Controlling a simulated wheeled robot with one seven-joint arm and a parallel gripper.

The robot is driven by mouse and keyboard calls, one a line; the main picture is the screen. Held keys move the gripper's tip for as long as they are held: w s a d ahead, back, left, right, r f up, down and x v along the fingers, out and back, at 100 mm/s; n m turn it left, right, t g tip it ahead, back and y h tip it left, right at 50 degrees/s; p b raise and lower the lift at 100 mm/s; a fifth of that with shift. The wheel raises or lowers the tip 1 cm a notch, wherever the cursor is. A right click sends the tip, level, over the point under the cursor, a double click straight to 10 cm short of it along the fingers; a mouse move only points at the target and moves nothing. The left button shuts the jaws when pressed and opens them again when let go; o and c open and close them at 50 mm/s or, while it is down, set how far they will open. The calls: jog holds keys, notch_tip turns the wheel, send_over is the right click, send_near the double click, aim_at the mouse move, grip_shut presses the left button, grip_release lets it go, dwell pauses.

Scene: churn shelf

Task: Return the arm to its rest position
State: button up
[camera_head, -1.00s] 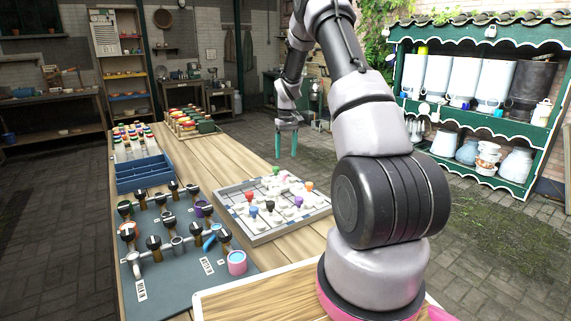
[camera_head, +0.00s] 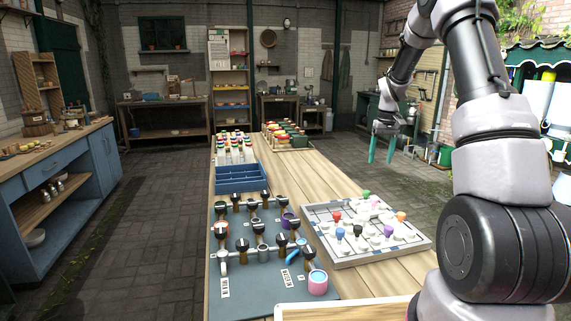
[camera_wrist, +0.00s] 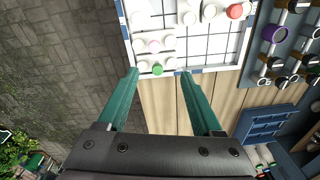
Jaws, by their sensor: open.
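My gripper (camera_head: 382,145) is open and empty, its two green fingers pointing down. In the head view it hangs in the air at the upper right, beyond the board and off toward the table's right side. In the wrist view my gripper (camera_wrist: 160,92) has its fingers spread wide with nothing between them. A white gridded board (camera_wrist: 205,48) with pieces lies past the fingertips there. My arm is bent, its upper part reaching up out of the head view at the right.
The wooden table (camera_head: 300,165) carries the gridded board (camera_head: 345,262), a blue divided tray (camera_head: 240,184) and a grey mat (camera_head: 260,290) with several dark-topped tools. A blue cabinet (camera_head: 50,210) stands at the left. A green-roofed shelf (camera_head: 535,55) is at the right. Paved floor lies between.

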jog(key=s+a+r+m+t, duration=0.15)
jog(key=s+a+r, duration=0.25)
jog(key=s+r, duration=0.5)
jog(key=s+a+r+m+t, duration=0.15)
jog(key=s+a+r, duration=0.25)
jog(key=s+r, duration=0.45)
jog(key=s+a+r+t, duration=0.1)
jog(key=s+a+r, duration=0.1)
jog(key=s, duration=0.6)
jog(key=s+a+r+m+t+y, duration=0.1)
jog(key=s+a+r+t, duration=0.1)
jog(key=s, duration=0.7)
jog(key=shift+s+a+r+t+y, duration=0.25)
jog(key=shift+r+t+y, duration=0.05)
jog(key=shift+r, duration=0.1)
